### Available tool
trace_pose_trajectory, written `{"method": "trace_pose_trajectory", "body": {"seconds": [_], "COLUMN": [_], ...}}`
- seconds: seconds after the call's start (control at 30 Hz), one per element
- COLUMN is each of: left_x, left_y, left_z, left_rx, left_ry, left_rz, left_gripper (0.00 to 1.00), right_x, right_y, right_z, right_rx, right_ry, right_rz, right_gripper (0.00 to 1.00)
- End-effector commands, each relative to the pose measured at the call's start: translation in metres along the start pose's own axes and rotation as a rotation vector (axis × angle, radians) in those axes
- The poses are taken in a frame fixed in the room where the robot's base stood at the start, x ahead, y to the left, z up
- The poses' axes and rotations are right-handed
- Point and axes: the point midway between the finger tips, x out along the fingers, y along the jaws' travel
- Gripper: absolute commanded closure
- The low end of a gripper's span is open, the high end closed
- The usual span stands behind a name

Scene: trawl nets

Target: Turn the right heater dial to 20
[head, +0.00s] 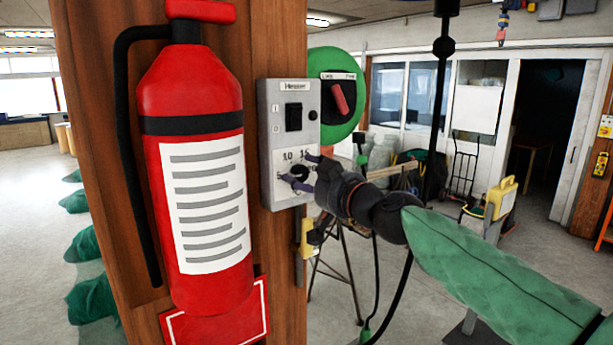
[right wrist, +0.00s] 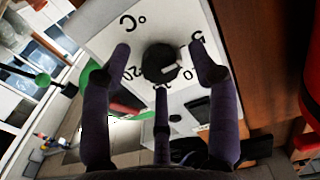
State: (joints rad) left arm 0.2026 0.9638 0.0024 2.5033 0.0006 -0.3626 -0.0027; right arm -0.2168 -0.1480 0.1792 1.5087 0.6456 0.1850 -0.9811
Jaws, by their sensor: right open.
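The grey heater box (head: 270,140) is fixed to the side of a wooden post, with a black switch above and a dial below. The black round dial (right wrist: 160,63) has a pale mark on its right side in the right wrist view, towards the printed 5 and a 0. A partly covered 2 shows on the lower left. My right gripper (head: 304,173) is open in front of the dial. In the right wrist view its purple fingers (right wrist: 161,62) spread on both sides of the dial, with a third below it. Contact cannot be told. My left gripper is out of view.
A red fire extinguisher (head: 195,170) hangs on the wooden post (head: 285,50) left of the heater box. A green round panel with a red lever (head: 339,98) stands just behind the box. Open floor lies beyond on the left.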

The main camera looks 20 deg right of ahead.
Motion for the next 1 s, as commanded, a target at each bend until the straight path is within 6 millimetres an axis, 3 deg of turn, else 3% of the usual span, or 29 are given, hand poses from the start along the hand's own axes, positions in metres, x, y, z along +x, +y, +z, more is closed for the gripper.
{"method": "trace_pose_trajectory", "body": {"seconds": [0.13, 0.33, 0.67, 1.0], "left_x": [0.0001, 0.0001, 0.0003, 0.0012], "left_y": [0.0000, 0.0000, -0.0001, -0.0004], "left_z": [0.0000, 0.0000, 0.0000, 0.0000], "left_rx": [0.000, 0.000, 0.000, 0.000], "left_ry": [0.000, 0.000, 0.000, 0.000], "left_rz": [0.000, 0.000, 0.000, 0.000], "left_gripper": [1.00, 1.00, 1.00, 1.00], "right_x": [-0.0001, -0.0002, -0.0001, 0.0000], "right_y": [-0.0001, -0.0001, -0.0001, -0.0002], "right_z": [0.0001, 0.0002, 0.0005, 0.0009], "right_rx": [0.000, 0.000, 0.026, 0.226], "right_ry": [0.000, 0.000, -0.001, -0.002], "right_rz": [0.000, 0.000, 0.000, 0.000], "right_gripper": [0.40, 0.96, 0.97, 0.97]}}
